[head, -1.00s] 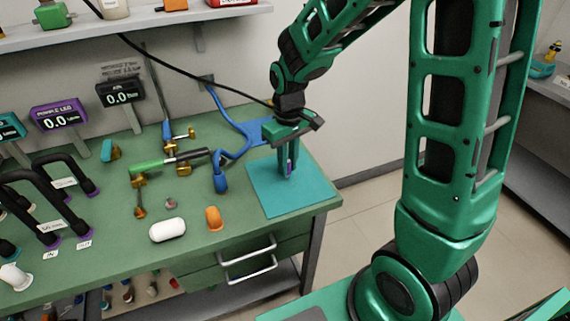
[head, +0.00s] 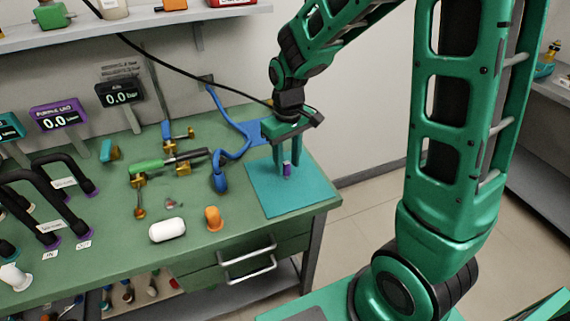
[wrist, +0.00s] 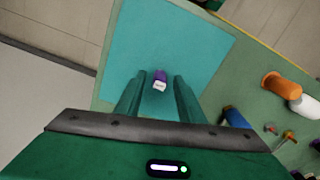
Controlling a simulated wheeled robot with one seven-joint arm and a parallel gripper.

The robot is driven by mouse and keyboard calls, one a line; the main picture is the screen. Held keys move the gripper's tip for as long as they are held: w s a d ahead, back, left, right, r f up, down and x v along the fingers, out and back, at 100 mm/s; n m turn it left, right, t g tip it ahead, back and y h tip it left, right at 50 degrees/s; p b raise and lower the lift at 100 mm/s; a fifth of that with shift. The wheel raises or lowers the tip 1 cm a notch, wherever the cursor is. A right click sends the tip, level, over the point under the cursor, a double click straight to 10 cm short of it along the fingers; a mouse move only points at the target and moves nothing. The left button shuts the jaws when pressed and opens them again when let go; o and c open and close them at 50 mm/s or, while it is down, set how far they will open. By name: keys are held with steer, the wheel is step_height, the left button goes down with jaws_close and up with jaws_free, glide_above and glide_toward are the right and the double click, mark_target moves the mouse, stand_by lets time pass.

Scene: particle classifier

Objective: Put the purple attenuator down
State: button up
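The purple attenuator (head: 287,168) is a small purple piece with a pale end, upright on the teal mat (head: 268,201) at the right end of the green bench. In the wrist view the attenuator (wrist: 160,79) sits on the mat (wrist: 185,45), just beyond my fingertips. My gripper (head: 286,170) is above the mat with its fingers spread on either side of the attenuator. In the wrist view my gripper (wrist: 157,88) is open, with gaps between both fingers and the attenuator.
A white capsule (head: 167,230) and an orange piece (head: 213,219) lie left of the mat. A blue hooked piece (head: 220,180) and a green-handled tool (head: 152,165) are on the bench. A black cable hangs above. The mat is otherwise clear.

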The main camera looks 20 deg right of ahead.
mark_target(287, 163)
step_height(287, 163, up, 11)
stand_by(0.3)
